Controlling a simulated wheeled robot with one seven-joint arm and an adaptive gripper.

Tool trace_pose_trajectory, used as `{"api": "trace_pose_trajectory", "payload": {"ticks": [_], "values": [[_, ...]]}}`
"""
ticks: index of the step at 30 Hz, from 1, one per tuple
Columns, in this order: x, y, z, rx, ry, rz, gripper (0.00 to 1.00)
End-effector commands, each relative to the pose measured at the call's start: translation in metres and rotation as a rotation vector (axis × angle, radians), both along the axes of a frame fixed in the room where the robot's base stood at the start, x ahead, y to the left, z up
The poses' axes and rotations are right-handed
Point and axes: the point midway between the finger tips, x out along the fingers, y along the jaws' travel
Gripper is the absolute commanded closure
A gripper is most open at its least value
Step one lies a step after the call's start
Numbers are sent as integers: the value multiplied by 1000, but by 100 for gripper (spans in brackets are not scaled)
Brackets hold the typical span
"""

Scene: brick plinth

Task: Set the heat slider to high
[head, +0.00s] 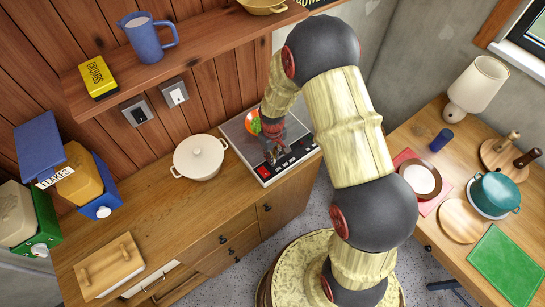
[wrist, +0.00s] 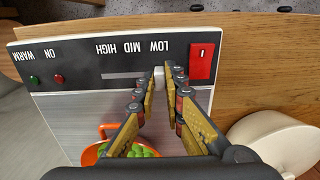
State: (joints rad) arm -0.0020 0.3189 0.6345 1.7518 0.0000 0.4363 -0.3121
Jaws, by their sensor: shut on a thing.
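The heat slider's pale knob (wrist: 158,77) is on the dark control panel (wrist: 85,58) of a warming plate, at the LOW end of its slot. The slot runs left in the wrist view toward the HIGH label, with MID between; the lettering appears upside down. My gripper (wrist: 161,84) is shut on the knob, one finger on each side, partly hiding it. In the head view my gripper (head: 275,153) is over the front panel of the warming plate (head: 234,131), and the knob cannot be made out there.
A red switch (wrist: 203,62) sits beside the slider. An orange bowl with green food (wrist: 130,150) stands on the plate. A white lidded pot (head: 199,158) stands to its left. A shelf with a blue jug (head: 147,38) is above.

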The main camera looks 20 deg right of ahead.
Motion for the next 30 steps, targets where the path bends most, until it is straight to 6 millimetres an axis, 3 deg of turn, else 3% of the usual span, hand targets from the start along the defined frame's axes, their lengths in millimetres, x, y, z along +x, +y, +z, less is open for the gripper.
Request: {"api": "trace_pose_trajectory", "payload": {"ticks": [11,14,22,30], "values": [[0,-1,0,0,0,0,100],[4,-11,0,0,0,-3,100],[20,-62,-1,0,-1,-3,100],[23,-72,0,-1,-1,1,100]]}}
